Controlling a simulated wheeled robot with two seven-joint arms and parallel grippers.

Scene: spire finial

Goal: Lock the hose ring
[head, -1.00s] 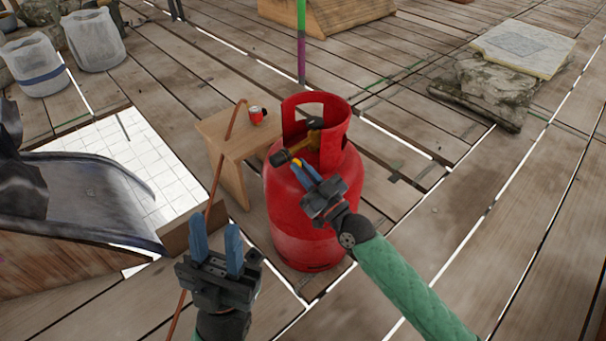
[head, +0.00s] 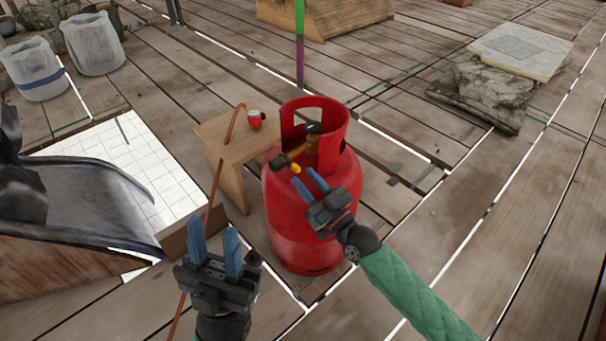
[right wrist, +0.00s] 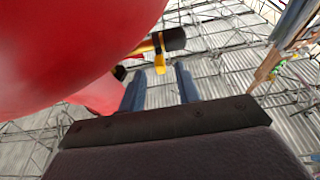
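The red gas cylinder (head: 308,235) stands upright at centre, with a brass-coloured valve (head: 302,150) inside its collar. The valve has dark ends and a small yellow tab (head: 296,168), which hangs down in the right wrist view (right wrist: 159,62). My right gripper (head: 305,181) is open and empty beside the cylinder's shoulder, its fingertips just short of the tab. My left gripper (head: 215,232) is open and empty at lower left, away from the cylinder. An orange-brown hose (head: 219,175) runs up to the stool. I cannot tell which part is the hose ring.
A wooden stool (head: 228,150) stands left of the cylinder, with a small red item (head: 254,120) on top. A green and purple pole (head: 300,45) rises behind. A stone block with a slab (head: 520,50) lies at the back right.

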